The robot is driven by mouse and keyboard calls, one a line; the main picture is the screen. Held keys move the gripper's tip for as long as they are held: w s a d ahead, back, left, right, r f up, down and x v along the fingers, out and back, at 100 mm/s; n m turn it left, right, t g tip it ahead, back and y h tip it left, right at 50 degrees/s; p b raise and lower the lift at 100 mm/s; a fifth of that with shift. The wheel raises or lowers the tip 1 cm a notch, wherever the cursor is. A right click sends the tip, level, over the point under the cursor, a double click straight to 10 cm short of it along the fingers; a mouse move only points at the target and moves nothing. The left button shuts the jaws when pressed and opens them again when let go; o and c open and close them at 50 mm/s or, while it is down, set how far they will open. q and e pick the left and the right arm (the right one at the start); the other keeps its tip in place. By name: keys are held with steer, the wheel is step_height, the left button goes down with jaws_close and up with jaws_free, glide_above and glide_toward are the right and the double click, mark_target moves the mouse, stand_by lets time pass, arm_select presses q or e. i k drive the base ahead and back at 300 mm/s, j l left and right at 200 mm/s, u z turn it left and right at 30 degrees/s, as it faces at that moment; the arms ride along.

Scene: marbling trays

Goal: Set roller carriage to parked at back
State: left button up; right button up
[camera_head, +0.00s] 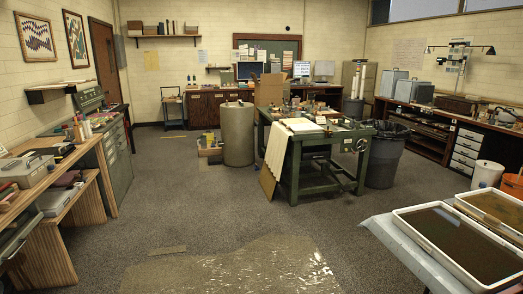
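A green-framed bench or press (294,170) stands in the middle of the room. Pale sheets (301,126) lie on its top and a cream cloth or paper (277,149) hangs over its left front corner. Small fittings show along its right side, but I cannot make out a roller carriage or its position at this distance. Neither of my grippers is in view.
Two marbling trays (405,226) sit on a stand at the right front. A grey drum (238,134) and a dark bin (386,158) flank the green bench. A shiny patch (235,268) lies on the front floor. The floor left of the bench is mostly open.

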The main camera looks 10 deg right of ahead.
mark_target(352, 125)
steer(key=i+l+z, duration=0.2)
steer(key=i+l, duration=1.1)
steer(key=i+l+z, duration=0.2)
steer(key=i+z, duration=0.15)
steer(key=i, duration=1.1)
steer(key=i+j+z, duration=0.2)
steer(key=i+z, duration=0.15)
steer(key=i, duration=1.15)
steer(key=l, duration=0.45)
steer(key=i+l, duration=0.15)
steer(key=l, duration=0.3)
steer(key=l+z, duration=0.1)
steer(key=l, duration=0.35)
steer(key=i, duration=0.05)
